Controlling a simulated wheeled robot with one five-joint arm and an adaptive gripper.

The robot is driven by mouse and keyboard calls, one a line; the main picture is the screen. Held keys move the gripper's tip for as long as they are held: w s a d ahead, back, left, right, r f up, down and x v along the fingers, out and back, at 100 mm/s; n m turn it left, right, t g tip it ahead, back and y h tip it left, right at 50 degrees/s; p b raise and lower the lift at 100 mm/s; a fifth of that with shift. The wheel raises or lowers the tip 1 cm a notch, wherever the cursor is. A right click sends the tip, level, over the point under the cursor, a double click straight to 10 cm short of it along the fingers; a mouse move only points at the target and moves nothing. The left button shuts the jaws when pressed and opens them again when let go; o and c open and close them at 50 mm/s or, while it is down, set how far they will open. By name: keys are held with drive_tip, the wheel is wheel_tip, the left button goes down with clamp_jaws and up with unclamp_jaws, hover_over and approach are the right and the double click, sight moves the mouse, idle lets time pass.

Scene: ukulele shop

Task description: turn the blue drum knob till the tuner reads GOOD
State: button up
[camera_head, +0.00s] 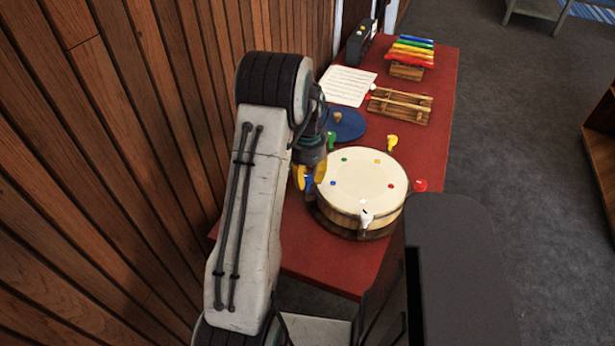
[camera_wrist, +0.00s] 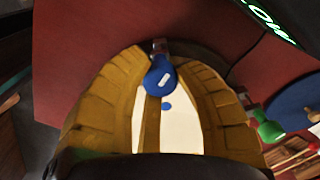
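The drum (camera_head: 345,205), with a cream head and colored dots, sits on the red table. Its blue knob (camera_wrist: 160,79) is on the side near my arm, and a bit of it (camera_head: 309,184) shows in the head view. My gripper (camera_wrist: 162,62) has its yellow fingertips on both sides of the blue knob, seemingly touching it; it also shows in the head view (camera_head: 309,174). The knob's white mark is slightly tilted. The tuner display (camera_wrist: 268,18) shows green letters, cut off by the frame edge, that look like the end of LOW.
Green (camera_head: 331,141), yellow (camera_head: 392,142), red (camera_head: 421,185) and white (camera_head: 366,218) knobs ring the drum. A blue disc (camera_head: 345,125), paper sheet (camera_head: 347,86), wooden rack (camera_head: 400,106), xylophone (camera_head: 408,55) and dark box (camera_head: 361,42) stand farther back. A wooden wall (camera_head: 150,130) borders the left.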

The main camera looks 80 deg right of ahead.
clamp_jaws()
drive_tip(key=shift+f+m+b, duration=0.1)
drive_tip(key=shift+m+b, duration=0.4)
drive_tip(key=shift+m, duration=0.6)
drive_tip(key=shift+m+b, duration=0.5)
drive_tip(key=shift+m, duration=1.2)
drive_tip(key=o, duration=0.6)
unclamp_jaws()
